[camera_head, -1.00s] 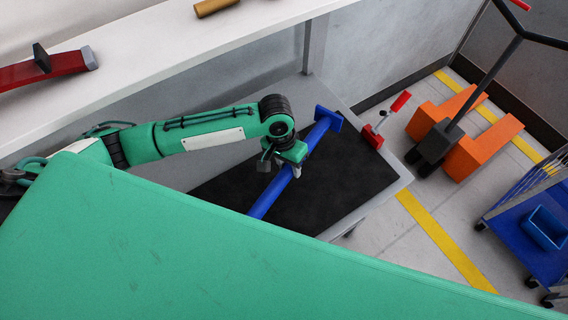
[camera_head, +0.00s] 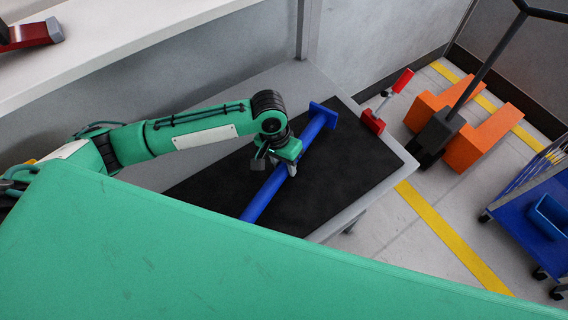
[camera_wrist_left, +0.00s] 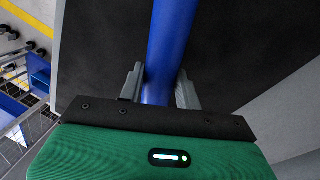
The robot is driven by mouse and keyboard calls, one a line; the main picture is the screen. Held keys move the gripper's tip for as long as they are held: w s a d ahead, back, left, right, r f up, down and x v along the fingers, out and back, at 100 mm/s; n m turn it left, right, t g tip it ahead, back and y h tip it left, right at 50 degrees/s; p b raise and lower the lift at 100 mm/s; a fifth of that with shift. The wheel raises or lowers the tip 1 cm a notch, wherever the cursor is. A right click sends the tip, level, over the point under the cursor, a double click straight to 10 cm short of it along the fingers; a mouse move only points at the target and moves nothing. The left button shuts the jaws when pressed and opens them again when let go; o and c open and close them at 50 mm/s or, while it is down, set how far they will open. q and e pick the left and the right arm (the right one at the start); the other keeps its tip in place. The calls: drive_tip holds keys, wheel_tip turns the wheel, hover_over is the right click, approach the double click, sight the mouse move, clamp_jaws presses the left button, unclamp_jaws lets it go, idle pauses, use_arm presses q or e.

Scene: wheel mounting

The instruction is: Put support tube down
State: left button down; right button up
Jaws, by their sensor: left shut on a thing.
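The blue support tube (camera_head: 266,193) has a flat blue end plate (camera_head: 323,114) and lies along the black mat (camera_head: 340,178) on the grey table in the head view. I cannot tell whether it touches the mat or is held just above it. My left gripper (camera_head: 280,168) is shut on the tube's middle. In the left wrist view the tube (camera_wrist_left: 170,50) runs between the two grey fingers of the left gripper (camera_wrist_left: 160,90), over the black mat (camera_wrist_left: 100,50). The tube's near end is hidden behind my green body. My right gripper is not in view.
A red clamp (camera_head: 373,121) sits at the table's right edge. A white shelf (camera_head: 120,30) runs above the table at the back, with a red tool (camera_head: 30,34) on it. An orange pallet truck (camera_head: 478,138) and a blue cart (camera_head: 528,232) stand on the floor at right.

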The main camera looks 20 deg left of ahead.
use_arm(q)
drive_tip(key=shift+f, duration=0.25)
drive_tip(key=shift+f, duration=0.5)
idle(0.5)
drive_tip(key=c, duration=0.9)
unclamp_jaws()
drive_tip(key=shift+f, duration=0.15)
wheel_tip(320, 180, up, 14)
drive_tip(key=a+b, duration=0.1)
drive_tip(key=a, duration=0.1)
drive_tip(key=shift+w+a, duration=0.3)
drive_tip(key=shift+w, duration=0.05)
drive_tip(key=shift+f, duration=0.15)
